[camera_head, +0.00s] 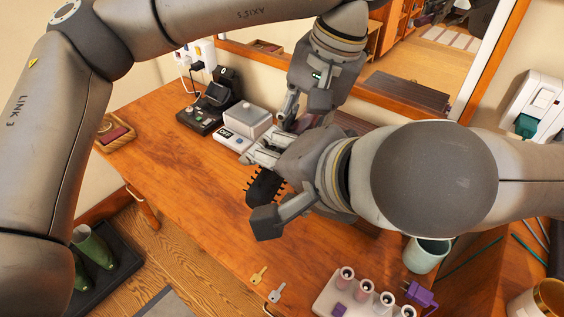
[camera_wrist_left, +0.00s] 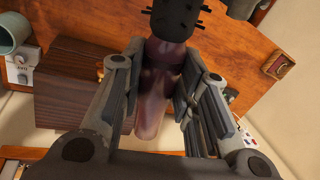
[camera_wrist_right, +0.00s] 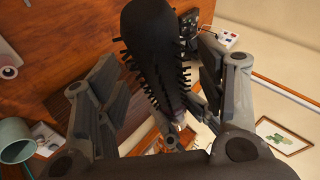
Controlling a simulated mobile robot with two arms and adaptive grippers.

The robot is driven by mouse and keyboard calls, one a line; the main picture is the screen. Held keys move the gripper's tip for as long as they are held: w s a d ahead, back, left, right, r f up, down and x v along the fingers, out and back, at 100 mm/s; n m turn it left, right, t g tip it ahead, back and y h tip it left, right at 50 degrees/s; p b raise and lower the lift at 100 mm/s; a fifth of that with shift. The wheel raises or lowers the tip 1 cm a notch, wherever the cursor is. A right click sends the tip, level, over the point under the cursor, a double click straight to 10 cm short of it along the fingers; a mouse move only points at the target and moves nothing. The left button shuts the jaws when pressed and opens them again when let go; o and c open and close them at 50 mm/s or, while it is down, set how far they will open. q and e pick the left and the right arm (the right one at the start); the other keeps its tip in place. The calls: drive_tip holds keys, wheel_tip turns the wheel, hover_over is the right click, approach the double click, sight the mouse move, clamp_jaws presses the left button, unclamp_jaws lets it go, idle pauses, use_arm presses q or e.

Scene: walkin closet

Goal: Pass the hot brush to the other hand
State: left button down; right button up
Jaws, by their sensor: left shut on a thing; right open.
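The hot brush has a black bristled head (camera_head: 262,187) and a purple handle (camera_wrist_left: 152,90). My left gripper (camera_wrist_left: 160,75) is shut on the handle, and the head sticks out beyond its fingers. In the head view my left gripper (camera_head: 289,108) hangs over the back of the table, its fingertips partly hidden behind my right gripper. My right gripper (camera_head: 260,188) is open, with its fingers on either side of the bristled head. In the right wrist view the head (camera_wrist_right: 153,50) lies between the spread fingers; I cannot tell whether they touch it.
The wooden table (camera_head: 190,170) holds a grey box (camera_head: 247,120), a black device (camera_head: 212,100), keys (camera_head: 275,293), a rack of rollers (camera_head: 345,295) and a teal cup (camera_head: 425,254). A mirror (camera_head: 420,50) stands behind. The table's left front is clear.

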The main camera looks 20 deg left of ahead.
drive_tip(key=shift+w+a+f, duration=0.1)
drive_tip(key=c, duration=1.2)
use_arm(q)
drive_tip(key=c, duration=1)
unclamp_jaws()
use_arm(e)
drive_tip(key=shift+c, duration=0.8)
